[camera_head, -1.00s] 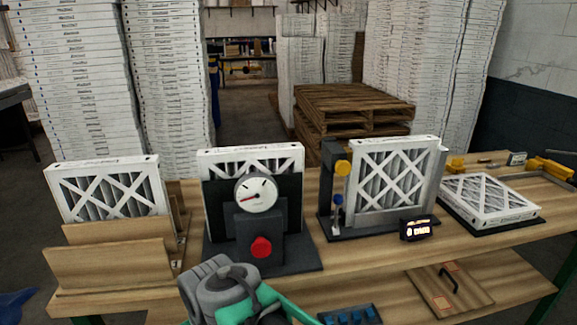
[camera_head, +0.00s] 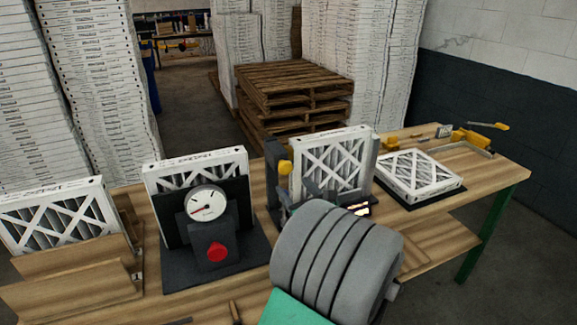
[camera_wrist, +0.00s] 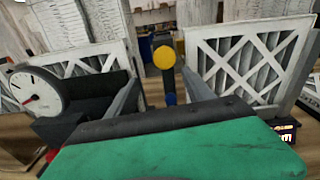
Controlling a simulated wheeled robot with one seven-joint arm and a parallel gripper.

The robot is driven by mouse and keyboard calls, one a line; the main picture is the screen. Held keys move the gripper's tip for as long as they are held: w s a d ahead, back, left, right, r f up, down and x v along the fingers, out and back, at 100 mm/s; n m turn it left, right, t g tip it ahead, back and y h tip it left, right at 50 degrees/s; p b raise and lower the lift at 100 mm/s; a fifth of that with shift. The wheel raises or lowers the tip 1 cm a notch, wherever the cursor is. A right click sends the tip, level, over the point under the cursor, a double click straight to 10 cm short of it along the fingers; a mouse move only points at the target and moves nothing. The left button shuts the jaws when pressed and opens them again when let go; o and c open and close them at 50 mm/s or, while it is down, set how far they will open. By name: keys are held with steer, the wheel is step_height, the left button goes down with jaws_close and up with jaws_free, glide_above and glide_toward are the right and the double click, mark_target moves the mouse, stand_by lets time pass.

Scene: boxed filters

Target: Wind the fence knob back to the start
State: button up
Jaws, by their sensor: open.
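A round yellow knob (camera_head: 285,167) sits high on a dark upright stand (camera_head: 272,180), left of a white-framed filter (camera_head: 333,162) standing on edge. The wrist view shows the yellow knob (camera_wrist: 164,57) face on, with a blue part (camera_wrist: 170,92) below it. I cannot tell for sure which of these is the fence knob. My gripper (camera_wrist: 161,77) is open and empty, its grey fingers on either side of the line to the knob and blue part. It seems short of them, with no contact visible.
A dial gauge (camera_head: 205,203) with a red button (camera_head: 217,252) stands left, before another filter. A small lit display (camera_wrist: 286,132) is at right. A filter lies flat (camera_head: 418,174) farther right. A wooden holder (camera_head: 75,270) is at far left.

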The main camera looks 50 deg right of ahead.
mark_target(287, 170)
steer(key=shift+m+h, duration=0.3)
steer(key=shift+m, duration=0.4)
steer(key=x, duration=0.2)
steer(key=p+x, duration=0.1)
steer(key=x, duration=0.2)
steer(key=r+p+x, duration=0.1)
steer(key=x, duration=0.1)
steer(key=shift+d, duration=0.5)
jaws_close()
